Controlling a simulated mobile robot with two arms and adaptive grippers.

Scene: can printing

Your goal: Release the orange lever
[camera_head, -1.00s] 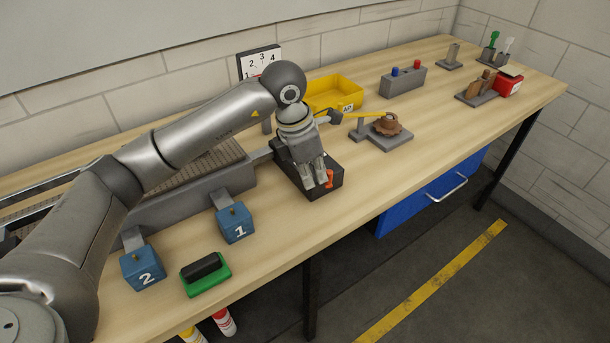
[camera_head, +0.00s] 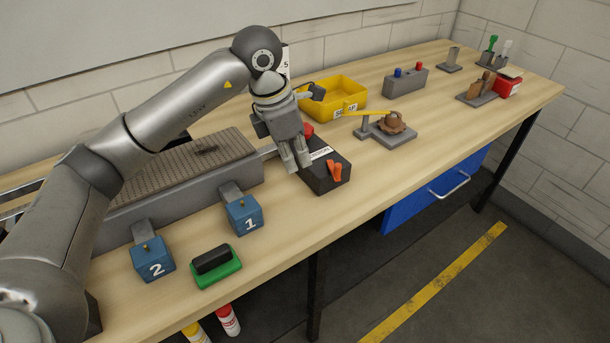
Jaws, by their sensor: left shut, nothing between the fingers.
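The orange lever (camera_head: 334,170) stands on the front right part of a black box (camera_head: 324,181) at the middle of the bench. A red knob or button (camera_head: 307,131) shows at the back of the same box. My left gripper (camera_head: 298,168) is shut and empty. Its fingertips point down at the left side of the box, apart from the lever in the picture. My right gripper is not in view.
A conveyor (camera_head: 190,168) lies behind blue blocks marked 1 (camera_head: 244,216) and 2 (camera_head: 153,261). A green-based black block (camera_head: 216,268) is at the front. A yellow bin (camera_head: 335,98) and a grey stand with a brown gear (camera_head: 393,125) are to the right.

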